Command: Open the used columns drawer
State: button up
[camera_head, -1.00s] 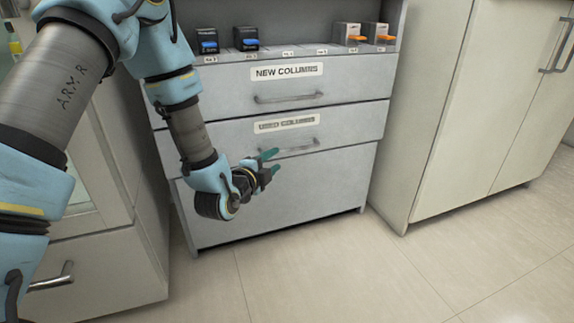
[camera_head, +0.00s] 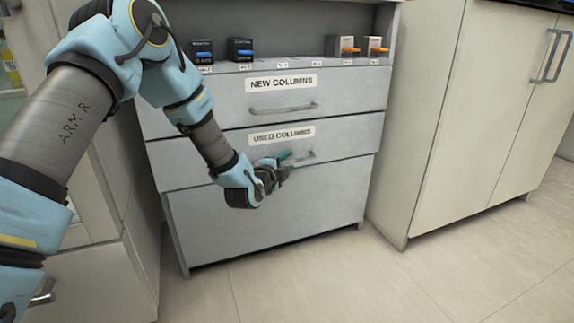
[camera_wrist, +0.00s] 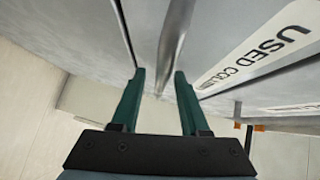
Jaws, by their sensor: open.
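The used columns drawer (camera_head: 215,165) is the second drawer of the grey cabinet, and its front looks level with the drawer above. Its label (camera_head: 282,135) also shows in the wrist view (camera_wrist: 258,45). Its metal bar handle (camera_head: 307,157) is partly hidden behind my gripper (camera_head: 288,162). In the wrist view my gripper (camera_wrist: 160,75) has its two green fingers apart, with the handle bar (camera_wrist: 174,42) lined up between the fingertips. I cannot tell how far the bar reaches in between them, and no finger clearly touches it.
The new columns drawer (camera_head: 220,97) with its own handle (camera_head: 283,110) is directly above. Several column boxes (camera_head: 240,49) stand on the shelf on top. A pale cupboard (camera_head: 430,110) stands to the right. The floor (camera_head: 330,285) in front is clear.

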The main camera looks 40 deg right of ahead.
grip_shut()
dwell(0.3)
dwell(1.1)
